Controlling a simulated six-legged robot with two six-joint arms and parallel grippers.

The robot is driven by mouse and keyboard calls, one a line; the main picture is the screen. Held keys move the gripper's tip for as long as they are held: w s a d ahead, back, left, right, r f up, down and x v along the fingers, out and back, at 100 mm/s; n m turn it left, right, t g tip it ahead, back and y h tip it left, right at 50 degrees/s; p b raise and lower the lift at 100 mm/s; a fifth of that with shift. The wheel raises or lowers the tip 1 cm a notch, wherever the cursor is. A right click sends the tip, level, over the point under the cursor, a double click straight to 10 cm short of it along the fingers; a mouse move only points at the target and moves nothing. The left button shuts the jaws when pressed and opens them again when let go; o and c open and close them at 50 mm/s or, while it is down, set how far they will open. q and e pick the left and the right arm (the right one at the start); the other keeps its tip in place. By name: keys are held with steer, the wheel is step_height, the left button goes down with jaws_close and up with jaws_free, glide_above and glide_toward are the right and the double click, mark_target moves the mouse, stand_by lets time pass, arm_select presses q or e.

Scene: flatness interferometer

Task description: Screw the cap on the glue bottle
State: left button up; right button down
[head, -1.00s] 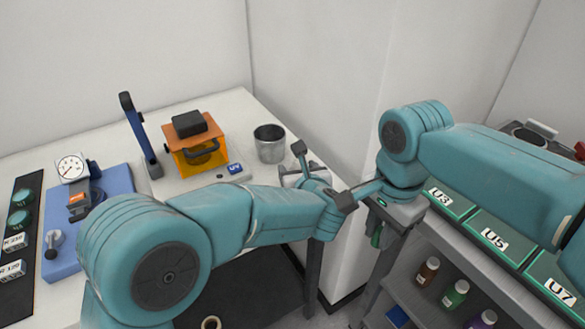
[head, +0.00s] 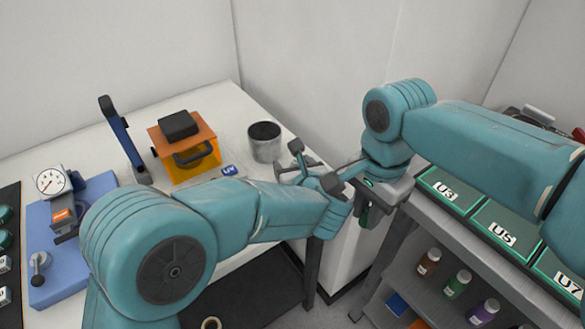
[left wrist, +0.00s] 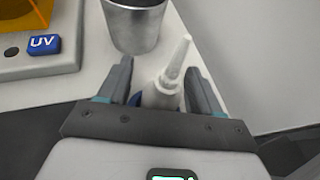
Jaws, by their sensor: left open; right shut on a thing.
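A white glue bottle (left wrist: 160,97) with a tapering white nozzle (left wrist: 176,58) shows in the left wrist view, between my left gripper's fingers. Gaps show beside it, and its lower part is hidden by the gripper's palm. My left gripper (left wrist: 160,85) is open around it; in the head view it (head: 314,164) is near the bench's right corner. My right gripper (head: 367,213) points down just right of the left one, in front of the cabinet. It is shut, but what it holds is hidden. I cannot make out a separate cap.
A metal cup (head: 265,143) stands just beyond my left gripper. An orange UV box (head: 183,150) and a dial gauge on a blue base (head: 70,240) are further left. Right, a cabinet has labelled green trays (head: 503,233) above small bottles (head: 458,284).

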arm_select(q)
steer(key=shift+s+d, duration=0.1)
arm_select(e)
steer(key=shift+s, duration=0.1)
arm_select(q)
steer(key=c, duration=1)
steer(key=shift+c, duration=0.2)
steer(key=shift+r, duration=0.2)
arm_select(e)
steer(key=shift+r, duration=0.1)
